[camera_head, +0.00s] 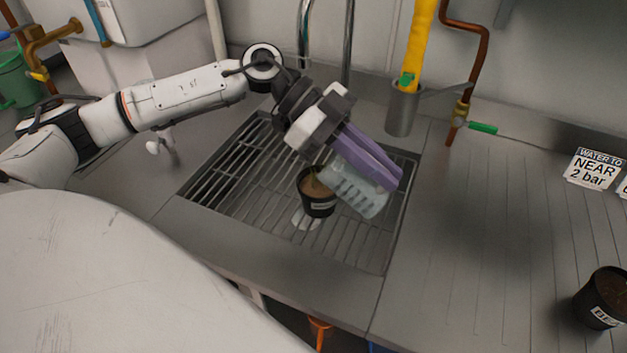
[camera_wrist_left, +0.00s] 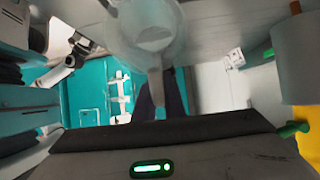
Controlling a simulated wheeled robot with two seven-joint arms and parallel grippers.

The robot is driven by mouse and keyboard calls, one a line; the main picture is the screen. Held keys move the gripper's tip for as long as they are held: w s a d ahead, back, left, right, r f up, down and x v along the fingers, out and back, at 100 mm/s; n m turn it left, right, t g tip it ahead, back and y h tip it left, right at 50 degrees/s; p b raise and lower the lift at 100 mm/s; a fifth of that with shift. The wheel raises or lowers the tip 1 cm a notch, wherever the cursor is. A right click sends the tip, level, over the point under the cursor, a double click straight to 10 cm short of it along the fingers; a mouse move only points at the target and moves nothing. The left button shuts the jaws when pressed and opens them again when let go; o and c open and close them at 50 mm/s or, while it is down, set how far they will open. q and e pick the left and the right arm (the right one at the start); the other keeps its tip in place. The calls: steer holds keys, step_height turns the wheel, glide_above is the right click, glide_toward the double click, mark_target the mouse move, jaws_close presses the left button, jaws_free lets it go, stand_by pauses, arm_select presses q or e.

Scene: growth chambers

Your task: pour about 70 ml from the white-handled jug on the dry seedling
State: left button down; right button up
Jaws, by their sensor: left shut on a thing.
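My left gripper (camera_head: 384,178), with purple fingers, is shut on a clear jug (camera_head: 352,192) over the sink grate. The jug is tilted, and its left end is at the right rim of a black pot (camera_head: 318,205) of brown soil. The pot stands upright on the grate with a pale patch beside it. Only a little green shows in the pot; the jug and gripper hide part of it. I cannot make out a stream of water. In the left wrist view the clear jug (camera_wrist_left: 150,38) and its pale handle (camera_wrist_left: 156,88) show close up. My right gripper is out of view.
Another black pot (camera_head: 603,297) with a label stands on the ribbed steel counter at the lower right. A steel holder (camera_head: 403,110) with a yellow-handled thing stands behind the grate (camera_head: 225,172). Copper pipes run up the back wall. The counter's middle right is clear.

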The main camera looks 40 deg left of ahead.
arm_select(q)
steer(key=shift+a+r+t+h, duration=0.3)
steer(key=shift+a+r+h, duration=0.1)
steer(key=shift+h, duration=0.3)
stand_by(2.0)
steer(key=shift+w+d+f+y, duration=0.1)
steer(key=shift+d+f+y, duration=0.1)
steer(key=shift+d+y, duration=0.75)
steer(key=shift+f+y, duration=0.2)
steer(key=shift+y, duration=0.35)
steer(key=shift+w+d+f+g+y, duration=0.1)
steer(key=shift+d+f+g+y, duration=0.25)
steer(key=shift+y, duration=0.5)
steer(key=shift+w+d+f+g+y, duration=0.1)
steer(key=shift+d+f+g+y, duration=0.25)
steer(key=shift+y, duration=0.5)
steer(key=shift+f, duration=0.2)
